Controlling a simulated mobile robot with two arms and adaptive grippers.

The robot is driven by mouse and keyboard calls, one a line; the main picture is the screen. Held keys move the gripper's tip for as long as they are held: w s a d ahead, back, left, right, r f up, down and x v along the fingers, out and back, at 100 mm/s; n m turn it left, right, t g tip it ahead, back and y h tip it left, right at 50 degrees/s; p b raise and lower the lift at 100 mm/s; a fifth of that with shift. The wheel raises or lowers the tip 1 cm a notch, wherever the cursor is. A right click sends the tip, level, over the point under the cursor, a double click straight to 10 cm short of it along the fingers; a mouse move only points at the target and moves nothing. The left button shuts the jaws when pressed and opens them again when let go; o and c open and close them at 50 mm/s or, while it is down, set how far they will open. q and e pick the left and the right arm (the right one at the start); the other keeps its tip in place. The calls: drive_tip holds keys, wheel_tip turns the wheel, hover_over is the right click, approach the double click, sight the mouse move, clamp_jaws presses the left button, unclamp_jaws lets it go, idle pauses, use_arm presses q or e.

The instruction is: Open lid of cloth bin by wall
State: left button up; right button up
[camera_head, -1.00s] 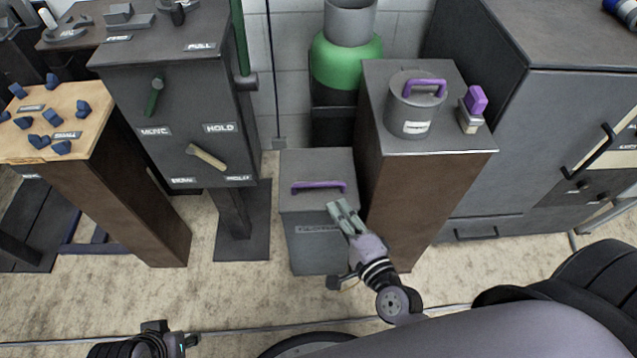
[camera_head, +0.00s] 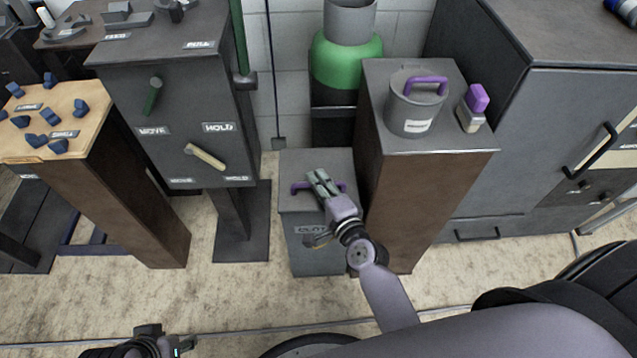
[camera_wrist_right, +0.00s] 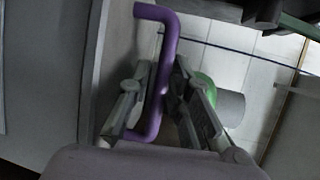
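The cloth bin (camera_head: 312,250) is a grey box on the floor by the wall, with its flat lid (camera_head: 315,163) down. A purple bar handle (camera_head: 300,187) lies on the lid. My right gripper (camera_head: 318,182) is over the handle and hides part of it. In the right wrist view the purple handle (camera_wrist_right: 165,70) runs between the two fingers of my right gripper (camera_wrist_right: 160,85). The fingers are apart, with some gap beside the handle; whether one touches it I cannot tell. My left gripper (camera_head: 165,338) shows only partly at the bottom left, away from the bin.
A brown pedestal (camera_head: 420,210) stands close to the bin's right, bearing a grey pot (camera_head: 412,112) with a purple handle and a purple-capped bottle (camera_head: 472,108). A green cylinder (camera_head: 346,62) stands behind. A grey panel stand (camera_head: 185,120) is at left. Floor in front is clear.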

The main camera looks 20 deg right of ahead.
clamp_jaws()
idle(0.4)
